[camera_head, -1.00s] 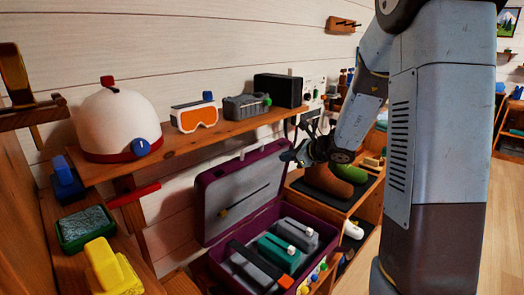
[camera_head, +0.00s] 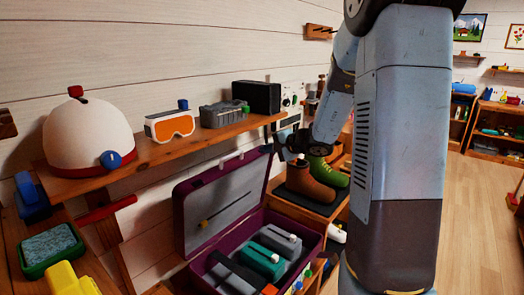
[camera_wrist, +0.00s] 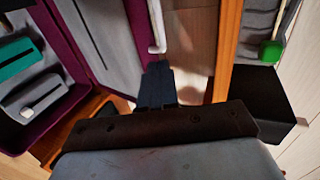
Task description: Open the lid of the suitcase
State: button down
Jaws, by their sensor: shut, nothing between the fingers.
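The purple suitcase (camera_head: 228,243) stands open below the wall shelf. Its lid (camera_head: 222,200) is raised and leans back toward the wall, with its grey lining facing out. The lid's lining also shows in the wrist view (camera_wrist: 103,35). My gripper (camera_head: 283,143) is by the lid's upper right corner, above the suitcase base. In the wrist view its dark fingers (camera_wrist: 158,82) are together and hold nothing. They are beside the lid's outer edge, near a white bar (camera_wrist: 157,25). I cannot tell whether they touch the lid.
The wooden shelf (camera_head: 150,155) above holds a white helmet (camera_head: 85,135), orange goggles (camera_head: 170,126), a grey device (camera_head: 222,115) and a black box (camera_head: 258,97). Several packed items lie in the base. Open floor (camera_head: 475,220) is at right.

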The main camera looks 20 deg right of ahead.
aim_at(237, 154)
jog(key=x, duration=1.2)
jog(key=shift+w+a+f, duration=0.1)
jog(key=shift+w+a, duration=0.05)
jog(key=w, duration=0.1)
jog(key=w+a, duration=0.2)
jog(key=shift+w+a+r, duration=0.15)
jog(key=shift+a+r, duration=0.05)
jog(key=shift+r, duration=0.1)
jog(key=shift+d, duration=0.1)
